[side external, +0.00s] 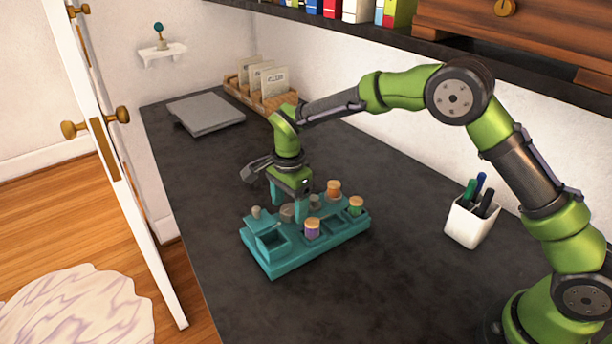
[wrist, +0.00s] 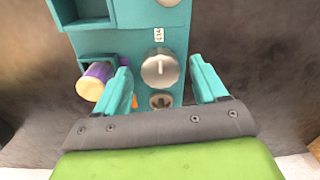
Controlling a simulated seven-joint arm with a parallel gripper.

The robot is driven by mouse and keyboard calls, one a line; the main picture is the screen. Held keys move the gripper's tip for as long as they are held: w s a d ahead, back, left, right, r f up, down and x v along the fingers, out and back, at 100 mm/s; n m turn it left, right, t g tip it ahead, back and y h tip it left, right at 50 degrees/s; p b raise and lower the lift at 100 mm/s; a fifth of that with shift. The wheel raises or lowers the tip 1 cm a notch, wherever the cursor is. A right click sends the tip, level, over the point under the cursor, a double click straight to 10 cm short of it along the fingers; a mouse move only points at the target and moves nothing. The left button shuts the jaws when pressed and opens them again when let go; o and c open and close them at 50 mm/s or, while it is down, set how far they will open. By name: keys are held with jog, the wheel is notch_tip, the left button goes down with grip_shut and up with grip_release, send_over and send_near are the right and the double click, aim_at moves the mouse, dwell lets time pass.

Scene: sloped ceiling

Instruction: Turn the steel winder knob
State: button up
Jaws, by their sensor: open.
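A teal box (side external: 288,267) stands on the dark counter, with round metal fittings and cork-topped jars. A round steel knob (wrist: 160,68) with a pale pointer line pointing up sits on its face, below a small label. In the side view a grey knob (side external: 287,212) shows partly behind my fingers. My gripper (side external: 291,195) is over the box, pointing down. In the wrist view my gripper (wrist: 164,84) is open, its teal fingers on either side of the knob with gaps between. Whether the fingertips reach the knob's height is unclear.
A purple jar (side external: 312,229), an orange jar (side external: 334,189) and a green jar (side external: 355,206) sit in the box close to my gripper. A white pen cup (side external: 471,221) stands to the right. A grey flat device (side external: 205,112) and a wooden card rack (side external: 262,92) are behind.

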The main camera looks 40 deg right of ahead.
jog(key=shift+f, duration=0.5)
jog(key=shift+c, duration=0.2)
jog(key=c, duration=1)
